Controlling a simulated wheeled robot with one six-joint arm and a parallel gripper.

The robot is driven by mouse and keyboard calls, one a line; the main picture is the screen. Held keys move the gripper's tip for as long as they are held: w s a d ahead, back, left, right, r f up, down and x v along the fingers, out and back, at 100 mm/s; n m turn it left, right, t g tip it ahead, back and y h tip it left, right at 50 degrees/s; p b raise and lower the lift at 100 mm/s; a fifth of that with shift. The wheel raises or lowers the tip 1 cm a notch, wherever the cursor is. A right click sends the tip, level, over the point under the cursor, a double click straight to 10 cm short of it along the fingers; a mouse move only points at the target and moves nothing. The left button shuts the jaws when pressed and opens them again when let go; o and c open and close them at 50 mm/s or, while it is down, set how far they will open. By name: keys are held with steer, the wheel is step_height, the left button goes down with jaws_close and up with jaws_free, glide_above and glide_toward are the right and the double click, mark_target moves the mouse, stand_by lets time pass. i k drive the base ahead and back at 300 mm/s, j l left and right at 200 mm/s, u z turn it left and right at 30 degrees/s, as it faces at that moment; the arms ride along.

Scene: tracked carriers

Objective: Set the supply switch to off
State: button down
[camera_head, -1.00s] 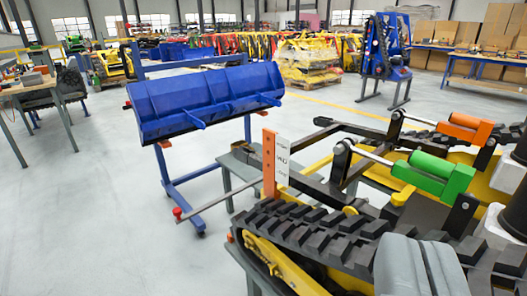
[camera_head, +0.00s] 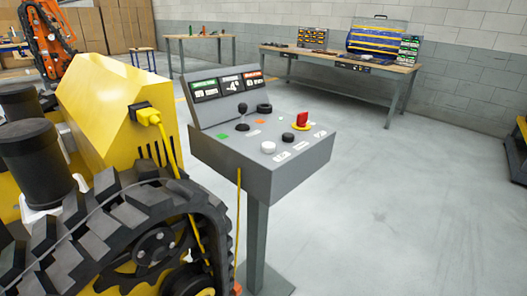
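A grey control box (camera_head: 250,183) stands on a post in the middle of the view, its top sloping. My gripper is not in view.
A yellow tracked carrier (camera_head: 120,105) with a black rubber track (camera_head: 130,215) fills the left, close to the box. A yellow cable (camera_head: 168,140) runs from its plug down beside the box. Workbenches (camera_head: 340,62) stand at the back.

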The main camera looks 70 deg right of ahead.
mark_target(302, 117)
steer(key=z, duration=0.4)
steer(key=k+j+z, duration=0.1)
steer(key=z, duration=0.3)
steer(key=k+z, duration=0.1)
steer(key=z, duration=0.7)
steer(key=k+z, duration=0.15)
steer(key=j+z, duration=0.25)
steer(key=j, duration=0.4)
steer(key=k+j+z, duration=0.25)
steer(key=j, duration=0.35)
steer(key=i+j, duration=0.05)
steer(key=i, duration=0.05)
